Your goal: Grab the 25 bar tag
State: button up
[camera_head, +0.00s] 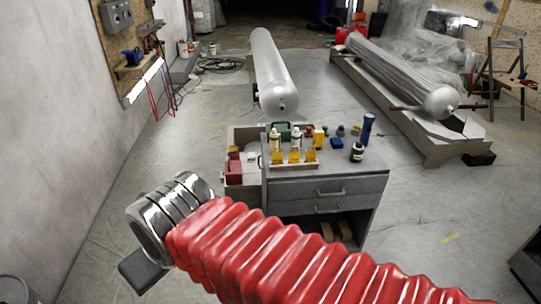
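Three small yellow pieces, possibly tags, stand in a row near the front of the grey drawer cabinet's top: a left one (278,158), a middle one (294,157) and a right one (310,156). Any markings are too small to read, so I cannot tell which is the 25 bar tag. My arm, in a red bellows sleeve, crosses the lower front and ends in metal rings. A dark block below the rings looks like part of my gripper (146,268). It is left of and nearer than the cabinet. Its fingers cannot be made out.
The drawer cabinet (322,191) also holds white-capped bottles, a blue flashlight (367,129), a dark bottle (357,152) and a green case (284,129). A red object (234,170) sits at its left. Long grey cylinders (271,70) lie behind. Floor (130,165) on the left is clear.

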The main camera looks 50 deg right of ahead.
aim_at(277, 158)
jog(key=z, duration=0.1)
jog(key=i, duration=0.9)
jog(key=z, duration=0.95)
jog(key=i, duration=0.8)
jog(key=z, duration=0.6)
